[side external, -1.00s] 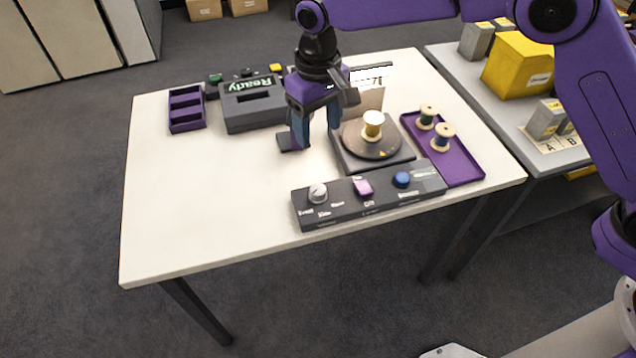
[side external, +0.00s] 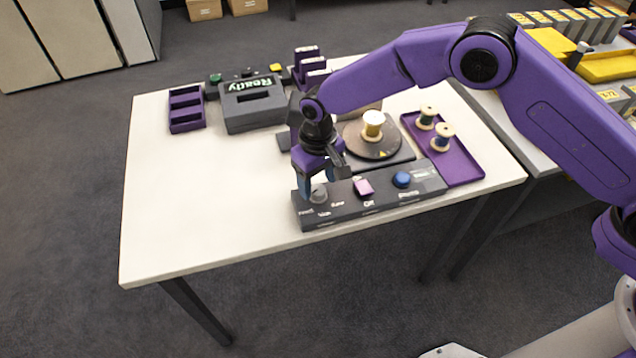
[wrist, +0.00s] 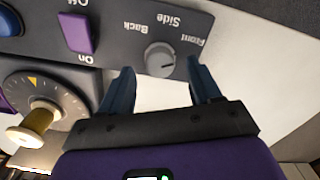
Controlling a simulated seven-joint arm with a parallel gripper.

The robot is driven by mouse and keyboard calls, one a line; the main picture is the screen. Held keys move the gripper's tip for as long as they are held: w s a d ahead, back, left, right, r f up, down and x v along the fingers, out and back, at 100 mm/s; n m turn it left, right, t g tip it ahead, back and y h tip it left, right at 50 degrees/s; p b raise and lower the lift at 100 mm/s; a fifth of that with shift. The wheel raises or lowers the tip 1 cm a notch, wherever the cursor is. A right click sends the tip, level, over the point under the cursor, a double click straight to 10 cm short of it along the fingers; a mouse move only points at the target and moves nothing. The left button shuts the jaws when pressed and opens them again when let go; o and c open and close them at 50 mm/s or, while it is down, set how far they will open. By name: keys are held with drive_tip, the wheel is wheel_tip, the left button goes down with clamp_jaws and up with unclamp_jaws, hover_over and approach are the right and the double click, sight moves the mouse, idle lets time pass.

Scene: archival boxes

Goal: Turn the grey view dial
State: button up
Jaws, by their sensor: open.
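The grey view dial (side external: 318,193) sits at the left end of the dark control panel (side external: 335,209). In the wrist view the dial (wrist: 160,60) is a round grey knob with a pale pointer line, with the labels Front, Side and Back beside it. My gripper (side external: 318,188) is right over the dial in the side view. In the wrist view my gripper (wrist: 158,82) is open, its two blue fingers pointing at the dial from either side. The dial shows in the gap, just beyond the fingertips; I cannot tell whether they touch it.
The table's front left is clear.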

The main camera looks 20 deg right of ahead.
drive_tip(key=shift+f, duration=0.9)
drive_tip(key=c, duration=1)
drive_tip(key=shift+c, duration=0.2)
